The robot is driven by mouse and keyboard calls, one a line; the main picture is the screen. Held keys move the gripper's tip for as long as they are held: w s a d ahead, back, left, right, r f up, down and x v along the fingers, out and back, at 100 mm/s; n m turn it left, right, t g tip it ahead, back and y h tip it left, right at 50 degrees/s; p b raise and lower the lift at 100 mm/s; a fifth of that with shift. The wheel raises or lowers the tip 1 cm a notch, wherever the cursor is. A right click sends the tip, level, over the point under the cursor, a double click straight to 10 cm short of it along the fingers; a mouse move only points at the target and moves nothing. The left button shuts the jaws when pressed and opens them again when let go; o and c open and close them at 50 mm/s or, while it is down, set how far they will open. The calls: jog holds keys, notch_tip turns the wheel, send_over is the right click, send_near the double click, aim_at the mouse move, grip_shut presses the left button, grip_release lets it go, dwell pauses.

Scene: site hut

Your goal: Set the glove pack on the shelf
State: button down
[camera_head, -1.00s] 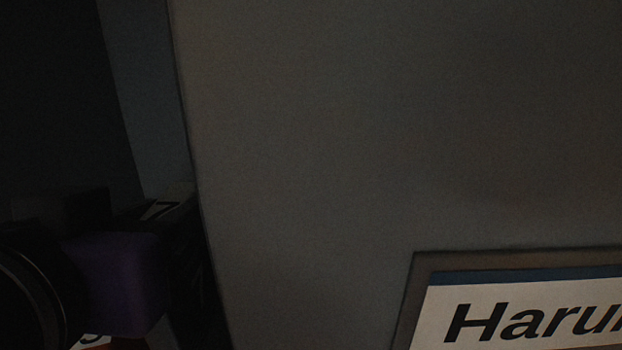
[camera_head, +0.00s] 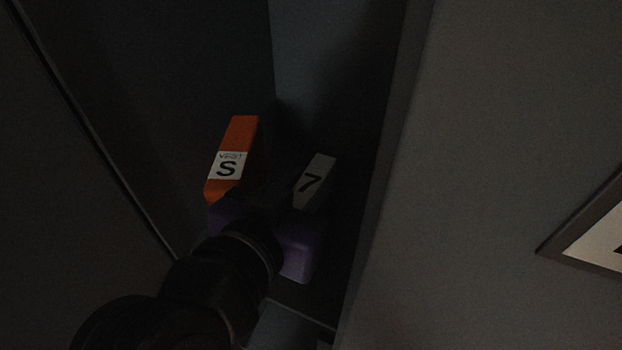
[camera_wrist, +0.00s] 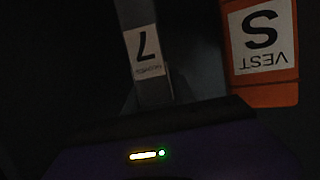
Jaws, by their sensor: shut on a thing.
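A slim grey pack with a white label marked "7" (camera_head: 312,182) is in my gripper (camera_head: 287,205), inside a dark, narrow compartment. The small print on its label is too dark to read with certainty, but it looks like the glove pack. In the wrist view the grey pack (camera_wrist: 148,55) stands straight out ahead of my gripper (camera_wrist: 150,98), with its label upside down. My gripper's purple body shows, but its fingers are lost in the dark. A dark shelf surface with a front edge (camera_head: 300,308) shows below; whether the pack touches it I cannot tell.
An orange pack labelled "VEST S" (camera_head: 236,148) stands close to the left of the grey pack, and at right in the wrist view (camera_wrist: 262,50). Grey panels (camera_head: 480,150) bound the compartment at the right, one bearing a framed sign (camera_head: 600,240). Side room is tight.

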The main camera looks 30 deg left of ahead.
jog(key=shift+f, duration=0.1)
jog(key=shift+f, duration=0.15)
jog(key=c, duration=1)
grip_release()
jog(key=shift+c, duration=0.2)
jog(key=shift+r, duration=0.2)
jog(key=b+v, duration=0.2)
jog(key=v, duration=1)
